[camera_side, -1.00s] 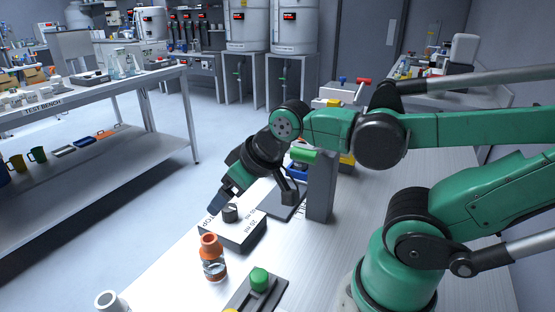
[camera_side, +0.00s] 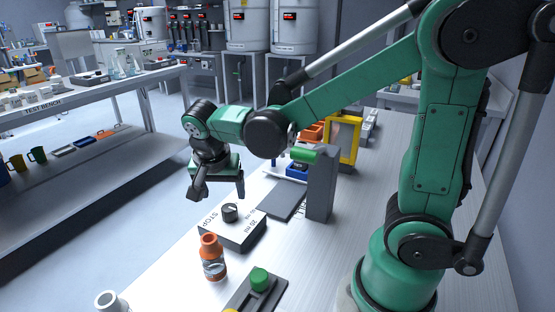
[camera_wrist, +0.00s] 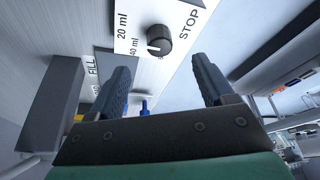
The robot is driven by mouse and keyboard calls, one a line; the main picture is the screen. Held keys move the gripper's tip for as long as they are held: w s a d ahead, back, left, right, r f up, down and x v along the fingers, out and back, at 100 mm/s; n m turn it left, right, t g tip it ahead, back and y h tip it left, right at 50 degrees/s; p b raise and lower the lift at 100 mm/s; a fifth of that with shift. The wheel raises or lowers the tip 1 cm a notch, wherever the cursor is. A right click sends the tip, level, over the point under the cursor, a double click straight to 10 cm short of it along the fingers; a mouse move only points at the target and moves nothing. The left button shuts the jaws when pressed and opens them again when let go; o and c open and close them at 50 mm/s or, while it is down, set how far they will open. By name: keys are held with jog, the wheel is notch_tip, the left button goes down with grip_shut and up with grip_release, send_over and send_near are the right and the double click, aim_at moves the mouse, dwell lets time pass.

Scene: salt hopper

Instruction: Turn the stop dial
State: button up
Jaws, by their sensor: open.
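The stop dial is a dark round knob (camera_side: 230,212) on top of a white box (camera_side: 236,236) printed STOP and 20 ml. In the wrist view the knob (camera_wrist: 159,40) stands between STOP on one side and the 20 ml and 40 ml marks on the other. Its white pointer line is on the side of the 40 ml mark. My gripper (camera_side: 221,191) is open and empty, pointing down just above the knob and apart from it. The wrist view shows the gripper (camera_wrist: 160,66) with its two fingers spread wide.
A grey post (camera_side: 321,185) with a green cylinder (camera_side: 303,155) stands behind the box, beside a dark plate (camera_side: 282,199). A green button (camera_side: 259,279) is nearer the camera. A yellow frame (camera_side: 344,142) stands farther back.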

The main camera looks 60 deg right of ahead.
aim_at(229, 208)
jog(key=shift+w+d+f+m+g, duration=0.15)
jog(key=shift+w+f+m+g, duration=0.1)
jog(key=shift+m, duration=0.3)
jog(key=shift+w+d+f+m+g, duration=0.15)
jog(key=shift+f+m, duration=0.1)
jog(key=shift+m, duration=0.3)
jog(key=shift+f+h, duration=0.25)
jog(key=shift+h, duration=0.05)
jog(key=shift+x, duration=2.55)
grip_shut()
